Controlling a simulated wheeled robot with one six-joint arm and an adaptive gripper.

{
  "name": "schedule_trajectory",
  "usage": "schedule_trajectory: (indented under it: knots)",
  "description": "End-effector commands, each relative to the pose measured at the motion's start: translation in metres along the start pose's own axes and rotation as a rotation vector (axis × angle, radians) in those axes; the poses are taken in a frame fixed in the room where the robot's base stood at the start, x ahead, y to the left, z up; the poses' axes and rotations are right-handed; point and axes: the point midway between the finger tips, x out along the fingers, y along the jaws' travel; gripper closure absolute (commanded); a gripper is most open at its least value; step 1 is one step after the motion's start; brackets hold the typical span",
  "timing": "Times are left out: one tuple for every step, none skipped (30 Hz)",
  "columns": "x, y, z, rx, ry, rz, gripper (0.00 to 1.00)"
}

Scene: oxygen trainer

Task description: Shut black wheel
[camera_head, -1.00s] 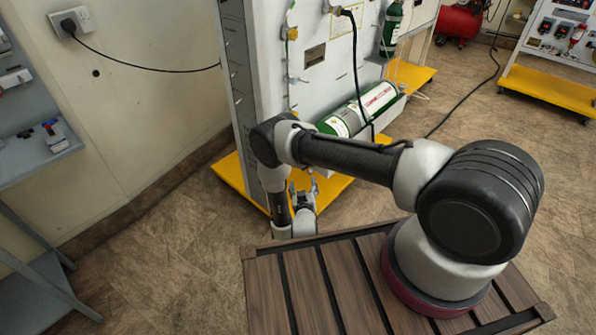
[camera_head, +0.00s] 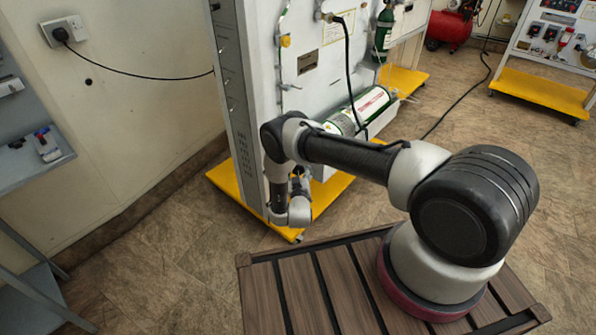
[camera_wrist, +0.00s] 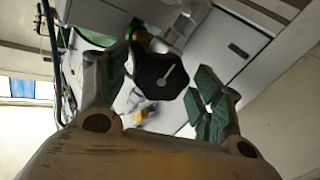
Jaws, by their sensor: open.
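The black wheel (camera_wrist: 161,76) shows in the wrist view as a dark, many-sided knob with a light pointer mark on its face. My gripper (camera_wrist: 160,85) is open, with one finger on each side of the wheel in the picture. The wheel looks ahead of the fingers or between them; I cannot tell how deep it sits or whether a finger touches it. In the head view my gripper (camera_head: 300,186) is low beside the trainer panel, mostly hidden behind my own wrist, and the wheel is not clearly seen there.
The trainer panel (camera_head: 305,90) stands on a yellow base (camera_head: 228,182). A green and white cylinder (camera_head: 365,108) lies along its front, with a black hose (camera_head: 349,75) hanging near it. A grey shelf (camera_head: 40,160) stands at the left wall.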

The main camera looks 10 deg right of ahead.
Motion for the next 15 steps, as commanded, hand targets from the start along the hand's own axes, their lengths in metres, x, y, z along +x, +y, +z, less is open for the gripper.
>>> schedule_trajectory:
  knots:
    - [-0.0002,-0.0001,0.0,0.0,0.0,0.0,0.34]
    - [-0.0002,-0.0001,0.0,0.0,0.0,0.0,0.34]
    - [-0.0002,-0.0001,0.0,0.0,0.0,0.0,0.39]
    - [-0.0003,-0.0001,0.0,0.0,0.0,0.0,0.45]
    - [-0.0003,-0.0001,0.0,0.0,0.0,0.0,0.5]
    - [-0.0003,-0.0001,0.0,0.0,0.0,0.0,0.57]
    - [-0.0003,-0.0001,0.0,0.0,0.0,0.0,0.63]
    - [-0.0003,-0.0001,0.0,0.0,0.0,0.0,0.68]
    - [-0.0004,-0.0002,0.0,0.0,0.0,0.0,0.76]
    - [-0.0004,-0.0002,0.0,0.0,0.0,0.0,0.8]
    - [-0.0004,-0.0002,0.0,0.0,0.0,0.0,0.8]
    - [-0.0004,-0.0001,0.0,0.001,0.0,0.0,0.8]
    - [-0.0004,-0.0001,0.0,0.001,0.0,0.0,0.8]
    - [-0.0004,-0.0001,0.0,0.002,0.0,0.0,0.8]
    - [-0.0004,-0.0001,0.0,0.005,0.0,0.0,0.8]
